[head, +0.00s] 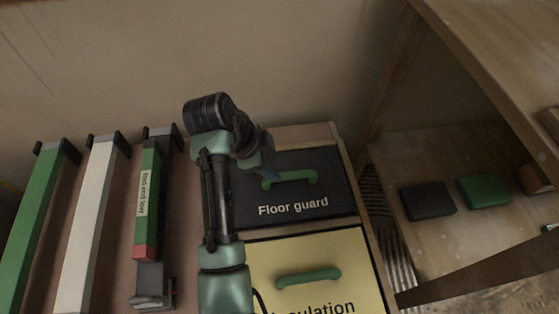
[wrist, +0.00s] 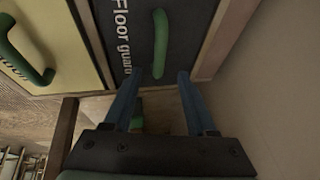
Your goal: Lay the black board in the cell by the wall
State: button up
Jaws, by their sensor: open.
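The black board (head: 292,208), lettered "Floor guard", lies flat in the cell at the wall end of the wooden-edged rack. Its green handle (head: 290,179) stands up from its top. In the wrist view, the black board (wrist: 182,22) fits between a wooden rail and a yellow board, with its handle (wrist: 160,45) between and just beyond my fingertips. My gripper (wrist: 156,76) is open, its two blue fingers apart on either side of the handle's line, holding nothing. In the head view, my arm covers the board's left part and most of my gripper (head: 268,173).
The yellow "Insulation" board (head: 352,267) with a green handle lies beside the black board. Green, white and red-green bars (head: 148,205) stand at left. The plaster wall (head: 310,60) rises close behind. At right, a wooden shelf (head: 445,250) holds dark and green blocks.

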jog(key=shift+s+a+r, duration=0.2)
jog(key=shift+a+r, duration=0.05)
jog(key=shift+r, duration=0.3)
jog(key=shift+w+r, duration=0.1)
jog(key=w+d+r+n+t+y, duration=0.1)
jog(key=w+r+n+t, duration=0.2)
jog(key=r, duration=0.6)
jog(key=w+d+r+n+t, duration=0.1)
jog(key=w+r+n+t, duration=0.3)
jog(key=r, duration=0.6)
jog(key=w+d+r+t+y, duration=0.1)
jog(key=r+t, duration=0.4)
jog(key=r, duration=0.4)
jog(key=s+r+n+t, duration=0.3)
jog(key=s+r, duration=0.3)
jog(key=r, duration=0.3)
jog(key=s+r+n+t+y, duration=0.1)
jog(key=s+r+n+t, duration=0.2)
jog(key=r, duration=0.7)
jog(key=s+d+r+n+t+y, duration=0.1)
jog(key=s+r+n+t, duration=0.2)
jog(key=s+r+t, duration=0.3)
jog(key=s+r, duration=0.3)
jog(key=s, duration=0.1)
jog(key=shift+r, duration=0.2)
jog(key=shift+s, duration=0.1)
